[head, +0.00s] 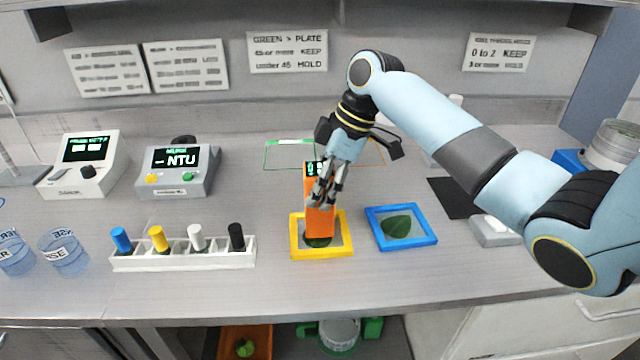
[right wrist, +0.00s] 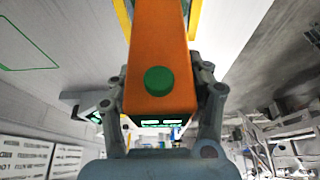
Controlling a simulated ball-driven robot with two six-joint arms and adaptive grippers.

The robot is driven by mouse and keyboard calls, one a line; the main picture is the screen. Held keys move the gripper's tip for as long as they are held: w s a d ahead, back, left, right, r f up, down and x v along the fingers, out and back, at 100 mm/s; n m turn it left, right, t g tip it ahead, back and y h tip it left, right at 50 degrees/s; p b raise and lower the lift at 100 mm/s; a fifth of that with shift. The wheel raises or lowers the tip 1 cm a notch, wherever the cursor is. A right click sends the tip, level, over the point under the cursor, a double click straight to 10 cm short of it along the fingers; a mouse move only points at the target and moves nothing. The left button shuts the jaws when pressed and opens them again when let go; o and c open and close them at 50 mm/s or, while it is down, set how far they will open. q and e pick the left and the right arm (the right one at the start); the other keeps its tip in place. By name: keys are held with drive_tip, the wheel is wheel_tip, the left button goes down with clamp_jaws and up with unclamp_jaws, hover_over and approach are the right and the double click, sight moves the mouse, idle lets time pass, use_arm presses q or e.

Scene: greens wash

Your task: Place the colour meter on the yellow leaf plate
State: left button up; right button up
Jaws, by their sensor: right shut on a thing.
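The colour meter is an orange block (head: 320,222) with a small dark screen at its top; in the right wrist view its orange face (right wrist: 158,50) carries a green round button. My right gripper (head: 326,190) is shut on it, with fingers on both sides. The meter stands roughly upright over the yellow leaf plate (head: 322,255), a yellow square frame with a dark green leaf partly hidden behind the meter. Whether its lower end touches the leaf I cannot tell. The plate's yellow edge (right wrist: 194,18) also shows in the right wrist view. My left gripper is not in view.
A blue leaf plate (head: 402,243) lies just right of the yellow one. A white rack (head: 184,259) with several coloured-cap vials stands to the left. Two meters with screens (head: 178,172) (head: 84,165) stand behind it. The bench front is clear.

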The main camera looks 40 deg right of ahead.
drive_tip(key=o, duration=1.2)
drive_tip(key=b+v, duration=0.1)
drive_tip(key=v, duration=1.1)
drive_tip(key=shift+a+r+b, duration=0.1)
drive_tip(key=shift+b, duration=0.2)
